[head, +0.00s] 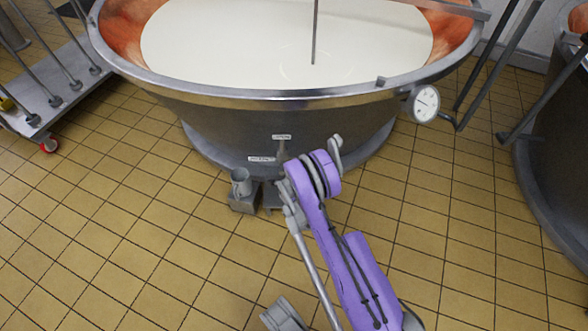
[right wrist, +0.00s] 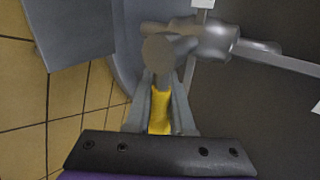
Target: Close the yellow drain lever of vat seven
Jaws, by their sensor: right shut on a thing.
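The vat (head: 330,125) stands ahead in the head view, full of pale liquid; the labels on its wall are too small to read. In the right wrist view the yellow drain lever (right wrist: 159,108) sits between the two fingers of my right gripper (right wrist: 160,100), which is shut on it. The metal drain valve (right wrist: 208,42) is just beyond the lever. A round grey end covers part of the join. In the head view my purple right arm hides the lever and the gripper at the vat's foot. My left gripper is not in view.
A grey block with a cup-like fitting (head: 242,190) stands on the floor left of my right wrist. A dial gauge (head: 424,103) hangs on the vat's right rim. A wheeled trolley (head: 50,95) is at far left, another vat (head: 555,150) at right. Tiled floor between is clear.

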